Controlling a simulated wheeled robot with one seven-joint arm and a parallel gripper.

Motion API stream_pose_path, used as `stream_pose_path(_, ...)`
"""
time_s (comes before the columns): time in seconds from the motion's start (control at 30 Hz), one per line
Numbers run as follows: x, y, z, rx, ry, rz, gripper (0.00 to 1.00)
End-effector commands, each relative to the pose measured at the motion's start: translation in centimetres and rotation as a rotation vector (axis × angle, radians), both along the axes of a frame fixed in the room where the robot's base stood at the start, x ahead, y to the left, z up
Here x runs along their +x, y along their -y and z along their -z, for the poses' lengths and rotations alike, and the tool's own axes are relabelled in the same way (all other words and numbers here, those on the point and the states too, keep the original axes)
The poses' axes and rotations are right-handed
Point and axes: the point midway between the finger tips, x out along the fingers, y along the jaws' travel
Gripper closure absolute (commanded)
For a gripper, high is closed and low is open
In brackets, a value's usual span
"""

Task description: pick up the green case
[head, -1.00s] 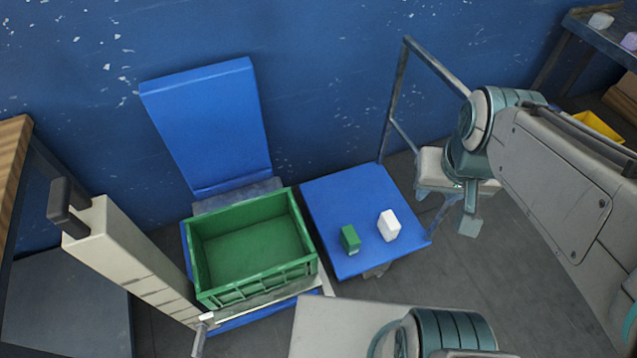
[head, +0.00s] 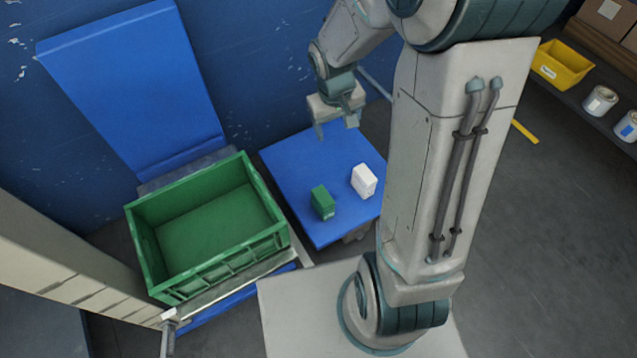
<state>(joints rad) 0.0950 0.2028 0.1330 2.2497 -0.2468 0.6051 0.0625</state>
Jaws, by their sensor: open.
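The green case (head: 323,203) is a small box standing on the blue table (head: 290,165), toward its front. A white case (head: 364,181) stands to its right, a short gap apart. My gripper (head: 338,128) is open and empty. It appears over the far part of the table, beyond both cases in the picture, with its fingers pointing down. It does not touch either case. How high it is above the table is hard to tell.
A large empty green crate (head: 215,252) stands just left of the table. A blue upright panel (head: 135,90) rises behind it. A shelf at the right holds a yellow bin (head: 562,65) and cans (head: 600,100).

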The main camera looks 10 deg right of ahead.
Motion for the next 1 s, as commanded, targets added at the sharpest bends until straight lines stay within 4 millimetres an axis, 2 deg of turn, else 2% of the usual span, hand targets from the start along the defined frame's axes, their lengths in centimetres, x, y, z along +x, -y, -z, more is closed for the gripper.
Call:
stream_pose_path(0.03, 0.9, 0.1, 4.8, 0.003, -0.021, -0.013, 0.29)
stream_pose_path(0.1, 2.0, -0.1, 9.1, 0.01, -0.039, -0.037, 0.29)
stream_pose_path(0.3, 4.4, -0.6, 21.0, 0.047, -0.082, -0.096, 0.29)
stream_pose_path(0.4, 4.9, -1.0, 25.6, 0.069, -0.097, -0.117, 0.29)
stream_pose_path(0.5, 5.2, -1.4, 28.8, 0.086, -0.105, -0.134, 0.29)
stream_pose_path(0.77, 5.4, -1.8, 32.8, 0.102, -0.112, -0.147, 0.29)
stream_pose_path(1.0, 5.3, -1.7, 37.5, 0.102, -0.114, -0.146, 0.29)
